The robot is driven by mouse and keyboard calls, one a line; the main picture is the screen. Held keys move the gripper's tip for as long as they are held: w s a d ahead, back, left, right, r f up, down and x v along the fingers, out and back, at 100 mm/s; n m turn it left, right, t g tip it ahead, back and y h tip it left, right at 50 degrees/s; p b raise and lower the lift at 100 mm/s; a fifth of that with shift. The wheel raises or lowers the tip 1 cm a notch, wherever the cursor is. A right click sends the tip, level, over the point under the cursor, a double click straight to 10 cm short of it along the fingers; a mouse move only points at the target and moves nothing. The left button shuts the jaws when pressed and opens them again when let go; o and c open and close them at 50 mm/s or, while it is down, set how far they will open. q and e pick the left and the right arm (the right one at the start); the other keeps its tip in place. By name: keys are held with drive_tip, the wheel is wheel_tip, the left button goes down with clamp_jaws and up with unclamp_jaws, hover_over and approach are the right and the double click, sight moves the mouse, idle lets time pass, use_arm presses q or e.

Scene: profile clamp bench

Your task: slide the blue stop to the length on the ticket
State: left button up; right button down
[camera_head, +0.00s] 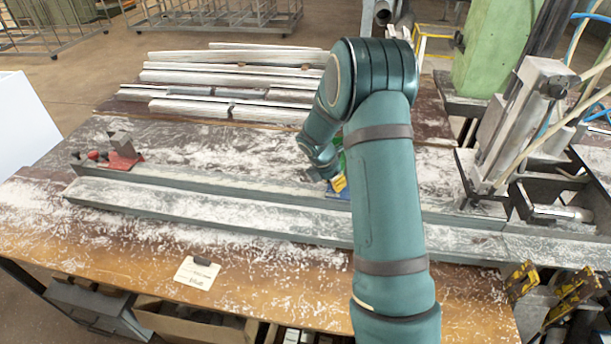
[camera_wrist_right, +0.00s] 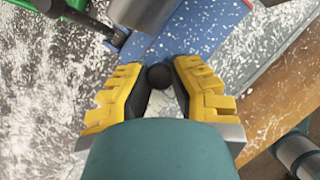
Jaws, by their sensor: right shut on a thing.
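The blue stop (camera_wrist_right: 195,30) lies under my right gripper in the right wrist view, dusted with white chips. My right gripper (camera_wrist_right: 159,80) has its yellow fingers closed on a round black knob (camera_wrist_right: 158,76) at the blue stop. In the head view the yellow fingertips (camera_head: 338,183) show at the rail, and my right arm hides most of the stop. The ticket (camera_head: 197,272), a pale card with a dark clip, lies on the front of the bench. Its writing is too small to read. My left gripper is out of view.
A long grey rail (camera_head: 230,217) runs across the bench, covered with chips. A red fixture (camera_head: 122,160) sits near its left end. Pale profiles (camera_head: 225,75) lie behind. A clamp machine (camera_head: 525,120) stands at the right, with yellow clamps (camera_head: 572,295) in front.

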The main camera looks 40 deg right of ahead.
drive_tip(key=s+d, duration=0.4)
drive_tip(key=s, duration=0.1)
drive_tip(key=shift+f, duration=0.1)
drive_tip(key=c, duration=0.8)
unclamp_jaws()
drive_tip(key=shift+w+d, duration=0.1)
drive_tip(key=v, duration=1.2)
